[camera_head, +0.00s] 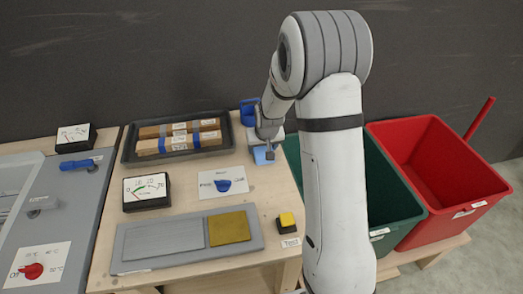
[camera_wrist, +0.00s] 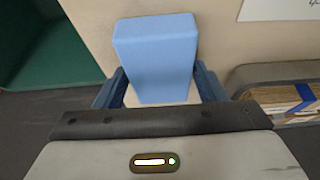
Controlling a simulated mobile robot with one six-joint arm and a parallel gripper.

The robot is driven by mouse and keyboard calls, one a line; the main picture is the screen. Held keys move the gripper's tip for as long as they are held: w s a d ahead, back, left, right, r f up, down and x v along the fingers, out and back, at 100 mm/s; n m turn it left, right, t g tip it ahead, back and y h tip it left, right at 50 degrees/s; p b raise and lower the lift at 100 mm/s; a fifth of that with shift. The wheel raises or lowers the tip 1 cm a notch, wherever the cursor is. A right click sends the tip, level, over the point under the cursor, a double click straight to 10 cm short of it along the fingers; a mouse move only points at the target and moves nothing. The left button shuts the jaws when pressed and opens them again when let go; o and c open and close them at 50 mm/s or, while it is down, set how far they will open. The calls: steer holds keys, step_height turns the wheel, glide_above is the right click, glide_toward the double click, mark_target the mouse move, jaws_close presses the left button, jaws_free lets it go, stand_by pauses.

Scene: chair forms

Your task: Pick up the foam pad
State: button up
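The foam pad is a light blue block (camera_wrist: 155,50) in the wrist view, with its near end between my two finger tips. In the head view only a small blue part of it (camera_head: 262,156) shows below my gripper, at the table's right side. My gripper (camera_wrist: 160,92) has its blue fingers apart, one on each side of the pad. Narrow strips of table colour show between the pad and the fingers, so it looks open around the pad and not clamped. My gripper in the head view (camera_head: 267,150) is small and partly hidden by my arm.
A black tray (camera_head: 128,152) with wrapped bars lies left of my gripper. A dark blue holder-like object (camera_head: 248,108) is behind it. A grey panel with a yellow pad (camera_head: 229,228), meters and a yellow button (camera_head: 287,220) are nearer. Green (camera_head: 395,192) and red (camera_head: 425,165) bins stand right.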

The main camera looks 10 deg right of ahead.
mark_target(263, 148)
steer(key=c, duration=0.6)
steer(key=shift+c, duration=0.2)
step_height(263, 148, up, 10)
steer(key=shift+b, duration=0.4)
steer(key=o, duration=0.5)
steer(key=c, duration=0.3)
steer(key=shift+c, duration=0.2)
